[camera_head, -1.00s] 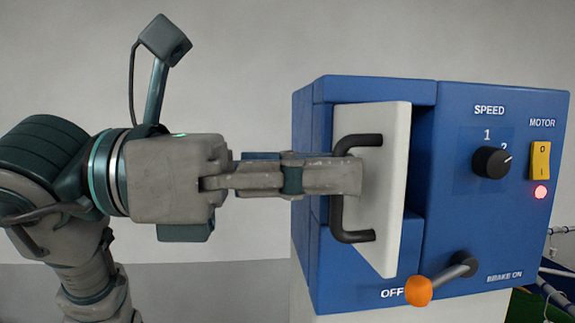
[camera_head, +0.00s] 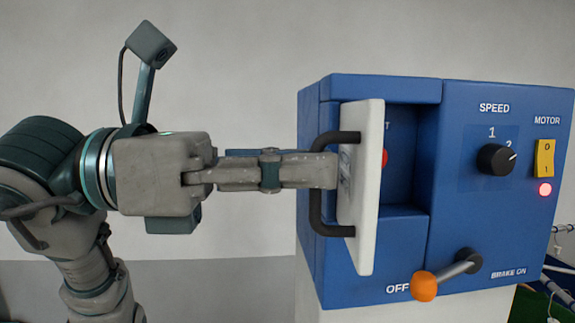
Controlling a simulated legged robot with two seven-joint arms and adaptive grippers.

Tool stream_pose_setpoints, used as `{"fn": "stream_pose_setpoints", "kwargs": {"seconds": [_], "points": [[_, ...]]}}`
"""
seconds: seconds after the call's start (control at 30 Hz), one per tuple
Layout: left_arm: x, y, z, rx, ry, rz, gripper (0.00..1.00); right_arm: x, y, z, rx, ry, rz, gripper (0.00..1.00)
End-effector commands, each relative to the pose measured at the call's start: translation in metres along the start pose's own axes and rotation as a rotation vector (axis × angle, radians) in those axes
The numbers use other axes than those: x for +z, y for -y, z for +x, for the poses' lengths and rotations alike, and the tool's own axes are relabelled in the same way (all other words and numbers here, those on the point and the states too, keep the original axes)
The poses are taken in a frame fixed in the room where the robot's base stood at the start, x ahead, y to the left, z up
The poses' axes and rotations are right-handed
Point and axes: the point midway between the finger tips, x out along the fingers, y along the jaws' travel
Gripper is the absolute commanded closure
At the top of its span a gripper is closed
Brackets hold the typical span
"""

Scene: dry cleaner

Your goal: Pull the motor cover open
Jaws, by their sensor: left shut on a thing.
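The motor cover (camera_head: 364,205) is a white panel on the left part of the blue machine box (camera_head: 470,230). It stands swung partly open, turned nearly edge-on to me. Its dark C-shaped handle (camera_head: 316,205) faces left. My left gripper (camera_head: 325,170) comes in level from the left and is shut on the handle, its fingertips close to the cover's face. Behind the cover a blue recess (camera_head: 408,160) shows, with part of a red round thing (camera_head: 384,157) at the cover's edge. My right gripper is not in view.
Right of the recess are a black speed knob (camera_head: 496,159), a yellow motor switch (camera_head: 544,158) and a lit red lamp (camera_head: 545,189). An orange-tipped brake lever (camera_head: 424,286) juts out below. The space left of the box is clear apart from my arm.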

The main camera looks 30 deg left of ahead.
Motion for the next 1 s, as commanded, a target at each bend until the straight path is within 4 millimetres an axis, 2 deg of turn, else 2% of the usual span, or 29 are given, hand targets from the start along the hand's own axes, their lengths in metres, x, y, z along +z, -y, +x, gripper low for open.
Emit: {"fn": "stream_pose_setpoints", "kwargs": {"seconds": [0.4,0.5,0.53,0.83,1.0], "points": [[0.0,-0.004,-0.004,0.006,0.002,-0.004,1.0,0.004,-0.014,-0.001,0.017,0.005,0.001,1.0],[0.0,-0.004,-0.004,0.006,0.002,-0.004,0.71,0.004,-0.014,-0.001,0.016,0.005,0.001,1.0],[0.0,-0.004,-0.004,0.005,0.002,-0.004,0.65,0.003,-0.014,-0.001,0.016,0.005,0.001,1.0],[0.0,-0.003,-0.006,0.004,0.002,-0.002,0.65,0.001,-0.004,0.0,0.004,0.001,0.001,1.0],[0.0,-0.003,-0.022,0.004,0.004,-0.002,0.65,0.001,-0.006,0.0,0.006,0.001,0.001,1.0]]}}
